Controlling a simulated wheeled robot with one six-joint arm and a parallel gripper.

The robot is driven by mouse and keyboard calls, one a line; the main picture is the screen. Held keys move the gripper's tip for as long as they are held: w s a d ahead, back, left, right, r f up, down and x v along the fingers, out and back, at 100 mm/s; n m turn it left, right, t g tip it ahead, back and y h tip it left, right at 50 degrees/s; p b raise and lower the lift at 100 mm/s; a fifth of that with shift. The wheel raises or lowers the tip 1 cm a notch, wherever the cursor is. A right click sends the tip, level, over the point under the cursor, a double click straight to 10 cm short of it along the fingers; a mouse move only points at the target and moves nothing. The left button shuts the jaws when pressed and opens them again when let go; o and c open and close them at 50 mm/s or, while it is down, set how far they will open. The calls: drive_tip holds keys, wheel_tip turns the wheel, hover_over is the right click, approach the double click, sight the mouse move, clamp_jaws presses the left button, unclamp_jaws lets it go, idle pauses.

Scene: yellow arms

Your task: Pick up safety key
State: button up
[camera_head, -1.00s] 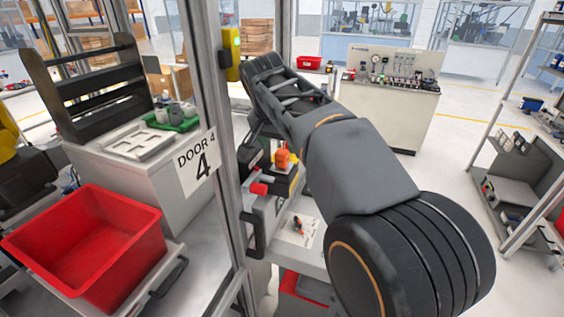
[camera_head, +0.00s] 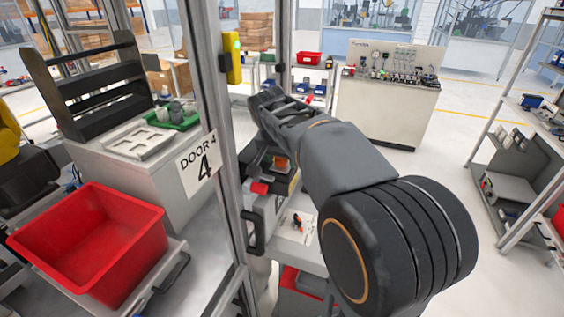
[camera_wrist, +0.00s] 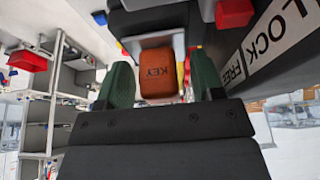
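The safety key is an orange block marked "KEY" (camera_wrist: 158,73) in the wrist view, seated against a grey plate at the lock unit. In the head view only part of the orange key (camera_head: 281,163) shows below my arm. My gripper (camera_wrist: 162,82) has two green fingers, spread apart on either side of the key, with visible gaps. In the head view my gripper is mostly hidden behind my own arm near the lock. The lock housing with "LOCK" and "FREE" lettering (camera_wrist: 273,43) is at the right of the wrist view.
A red part (camera_head: 259,188) and a black door handle (camera_head: 252,234) are close to the key. A red bin (camera_head: 92,245) is at the lower left.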

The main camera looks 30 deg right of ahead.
drive_tip(key=c, duration=0.5)
drive_tip(key=shift+r, duration=0.1)
drive_tip(key=shift+c, duration=0.2)
